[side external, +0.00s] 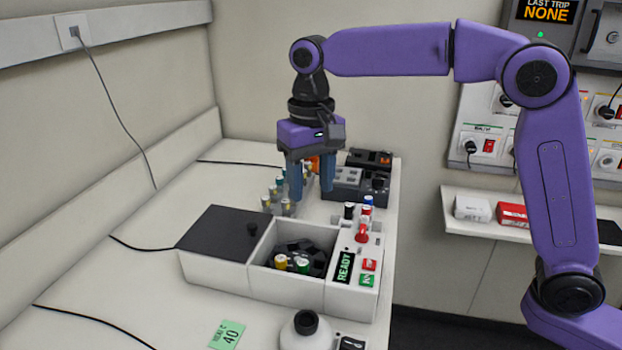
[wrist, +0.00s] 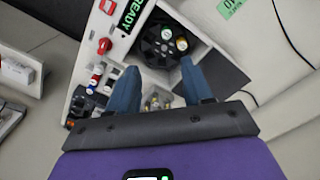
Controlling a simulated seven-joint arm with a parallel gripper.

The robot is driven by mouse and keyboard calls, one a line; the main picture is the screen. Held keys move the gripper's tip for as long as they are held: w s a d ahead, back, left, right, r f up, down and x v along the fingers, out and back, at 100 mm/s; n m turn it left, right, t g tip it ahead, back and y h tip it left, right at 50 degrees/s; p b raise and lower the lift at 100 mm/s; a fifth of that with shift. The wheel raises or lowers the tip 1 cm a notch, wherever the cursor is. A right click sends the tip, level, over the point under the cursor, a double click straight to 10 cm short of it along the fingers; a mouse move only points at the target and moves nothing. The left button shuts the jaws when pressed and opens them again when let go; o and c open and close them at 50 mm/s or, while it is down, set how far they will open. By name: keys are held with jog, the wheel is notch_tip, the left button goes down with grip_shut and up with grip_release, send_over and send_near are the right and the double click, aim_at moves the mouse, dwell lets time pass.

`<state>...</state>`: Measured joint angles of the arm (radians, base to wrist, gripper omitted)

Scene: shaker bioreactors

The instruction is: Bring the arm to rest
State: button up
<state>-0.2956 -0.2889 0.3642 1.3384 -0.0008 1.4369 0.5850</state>
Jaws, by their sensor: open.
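My gripper (side external: 311,180) is open, pointing down above the bench, behind the white shaker unit. Its blue fingers also show in the wrist view (wrist: 160,90), spread apart with nothing held between them. In the side view its fingers overlap a group of small capped vials (side external: 279,190), and I cannot tell how far above them it hangs. The shaker unit (side external: 215,272) has an open well with a dark rotor (side external: 318,262) holding a yellow-capped vial (side external: 281,262) and a green-capped vial (side external: 303,265). Its display (side external: 344,268) reads READY.
A dark lid (side external: 222,232) with a knob covers the unit's left part. Grey devices (side external: 350,184) stand at the bench's back right. A white bottle (side external: 306,332) with a black cap and a green card (side external: 227,335) are in front. A wall shelf (side external: 480,226) holds small boxes. Black cables cross the bench.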

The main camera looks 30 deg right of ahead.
dwell(0.4)
jog(key=s+d+f+n, duration=0.3)
jog(key=s+d, duration=0.4)
jog(key=s, duration=0.3)
jog(key=s+d+f+n, duration=0.4)
jog(key=s+d+n, duration=0.1)
jog(key=s, duration=0.5)
jog(key=s+d+f+n, duration=0.3)
jog(key=s+d+n, duration=0.1)
jog(key=s+d, duration=0.4)
jog(key=shift+s+d+f+n, duration=0.25)
jog(key=shift+s+d+n, duration=0.05)
jog(key=shift+s, duration=0.6)
dwell(3.9)
